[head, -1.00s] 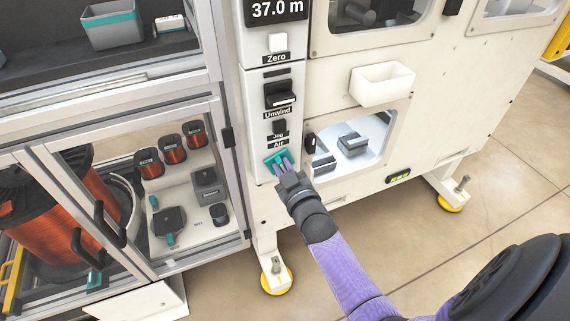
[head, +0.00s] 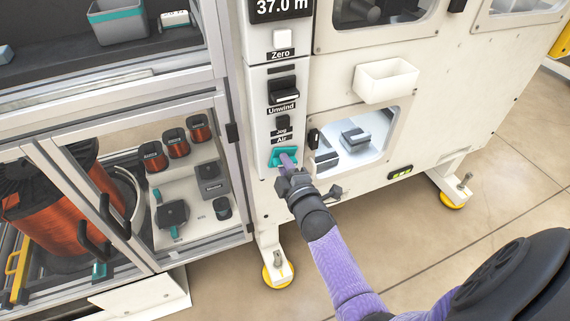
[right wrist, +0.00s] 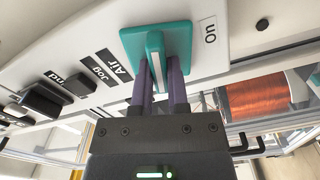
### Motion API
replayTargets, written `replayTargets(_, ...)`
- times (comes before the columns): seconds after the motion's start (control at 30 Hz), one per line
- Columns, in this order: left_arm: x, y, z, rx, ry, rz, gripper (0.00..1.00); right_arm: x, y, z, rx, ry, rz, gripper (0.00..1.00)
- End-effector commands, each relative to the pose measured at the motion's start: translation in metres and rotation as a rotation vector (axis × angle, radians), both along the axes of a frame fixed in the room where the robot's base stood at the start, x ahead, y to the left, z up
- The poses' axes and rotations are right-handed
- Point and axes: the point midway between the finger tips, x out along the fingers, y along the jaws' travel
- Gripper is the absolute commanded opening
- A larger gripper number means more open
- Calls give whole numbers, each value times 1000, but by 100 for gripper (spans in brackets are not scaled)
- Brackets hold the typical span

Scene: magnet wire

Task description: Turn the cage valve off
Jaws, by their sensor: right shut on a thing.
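The teal valve handle (head: 284,154) is on the machine's white front panel, just below the "Air" label. The right wrist view shows it closer: a teal plate with a raised, white-striped lever (right wrist: 155,58) and an "On" label (right wrist: 208,29) beside the plate. The lever lies roughly crosswise to the row of labels. My right gripper (head: 287,164) is shut on this lever. Its purple fingers (right wrist: 160,88) stand on either side of the lever's near end. They partly hide the handle in the head view. My left gripper is not in view.
Above the handle are the Jog switch (head: 283,122), Unwind switch (head: 283,91) and Zero button (head: 283,39). A white bin (head: 386,80) and a lit window sit to the right. The cabinet (head: 238,190) with copper spools is close on the left. Open floor lies at the right.

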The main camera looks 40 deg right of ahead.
Motion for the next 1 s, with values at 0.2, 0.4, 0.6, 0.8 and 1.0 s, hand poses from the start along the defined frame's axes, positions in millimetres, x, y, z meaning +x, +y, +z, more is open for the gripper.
replayTargets(0.2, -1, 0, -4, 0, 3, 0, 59, 0, 1, -3, -140, 37, 0, 0)
replayTargets(0.4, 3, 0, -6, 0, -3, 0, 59, 0, 1, -3, -228, 58, 1, 0)
replayTargets(0.6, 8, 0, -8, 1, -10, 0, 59, 0, 1, -3, -274, 69, 1, 0)
replayTargets(0.8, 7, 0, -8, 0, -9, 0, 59, 0, 1, -3, -288, 73, 0, 0)
replayTargets(1.0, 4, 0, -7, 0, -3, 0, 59, 0, 0, -3, -289, 74, 0, 0)
